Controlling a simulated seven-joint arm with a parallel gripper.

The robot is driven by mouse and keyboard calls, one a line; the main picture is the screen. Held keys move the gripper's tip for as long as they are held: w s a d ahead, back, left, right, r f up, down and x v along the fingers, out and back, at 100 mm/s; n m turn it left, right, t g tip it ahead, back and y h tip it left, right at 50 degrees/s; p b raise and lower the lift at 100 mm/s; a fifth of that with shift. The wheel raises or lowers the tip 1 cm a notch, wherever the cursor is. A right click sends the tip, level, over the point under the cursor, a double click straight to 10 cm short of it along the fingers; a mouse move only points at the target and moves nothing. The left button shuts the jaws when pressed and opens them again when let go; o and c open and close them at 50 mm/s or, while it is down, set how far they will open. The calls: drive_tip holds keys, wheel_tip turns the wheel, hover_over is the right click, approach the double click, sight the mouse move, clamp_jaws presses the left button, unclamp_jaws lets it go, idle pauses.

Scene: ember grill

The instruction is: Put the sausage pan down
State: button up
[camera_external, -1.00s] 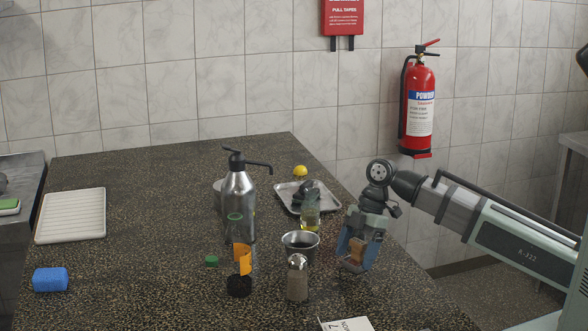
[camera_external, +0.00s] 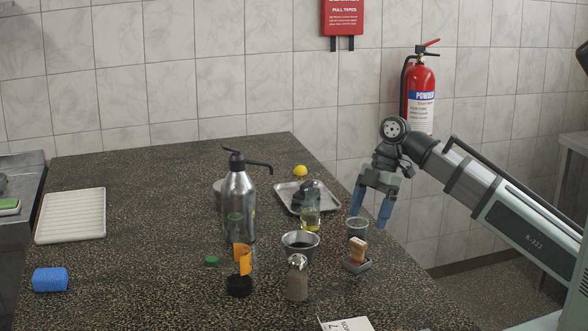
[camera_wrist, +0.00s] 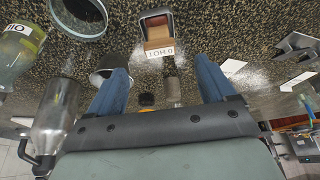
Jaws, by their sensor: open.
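A small dark grey pan-like holder (camera_external: 350,267) stands upright on the counter, with a brown block (camera_external: 359,250) sticking up from it. I cannot tell if the block is a sausage. The holder also shows at the top of the wrist view (camera_wrist: 154,14), with the brown block (camera_wrist: 157,34) and a white label (camera_wrist: 160,52) beside it. My gripper (camera_external: 371,210) is open and empty. It is above and behind the holder, apart from it. In the wrist view, its two blue fingers (camera_wrist: 160,78) are spread, with nothing between them.
A metal bowl (camera_external: 300,251), a small cup (camera_external: 357,234), a shaker (camera_external: 297,283) and an oil bottle (camera_external: 310,224) stand near the holder. A steel pump bottle (camera_external: 238,205) and a metal tray (camera_external: 327,190) are farther back. The counter's left half is mostly clear.

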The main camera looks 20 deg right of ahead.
drive_tip(key=shift+v, duration=0.9)
drive_tip(key=shift+w, duration=0.1)
